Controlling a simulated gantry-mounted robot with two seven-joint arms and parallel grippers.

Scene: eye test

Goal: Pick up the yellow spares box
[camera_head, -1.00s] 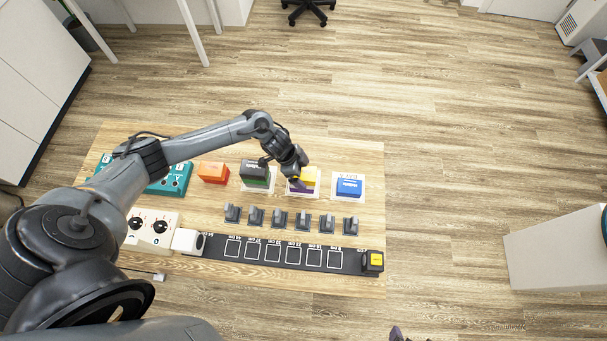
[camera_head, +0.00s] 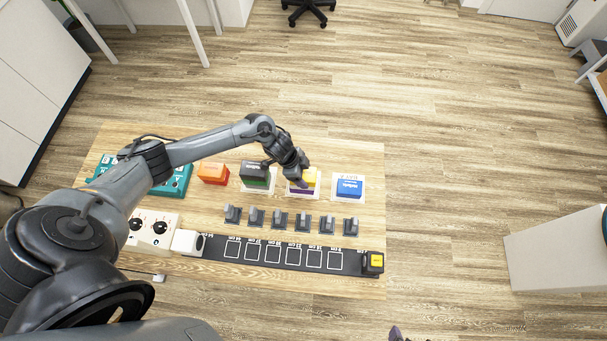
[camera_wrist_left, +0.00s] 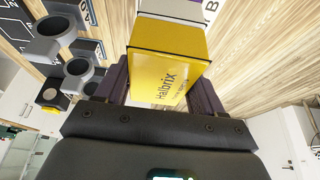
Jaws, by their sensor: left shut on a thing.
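The yellow spares box (camera_head: 311,175) sits at the white-framed spot second from the right in the back row of the table. In the left wrist view the yellow box (camera_wrist_left: 168,68), lettered "Halbrix", is between the purple fingers. My left gripper (camera_head: 301,182) is shut on it from above and partly hides it in the head view. I cannot tell whether the box is clear of the table. A purple tip at the bottom edge of the head view looks like my right gripper (camera_head: 396,333); its jaws are mostly out of frame.
A dark green-sided box (camera_head: 255,175) is left of the yellow one and a blue box (camera_head: 349,187) right of it. An orange box (camera_head: 213,172) is farther left.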

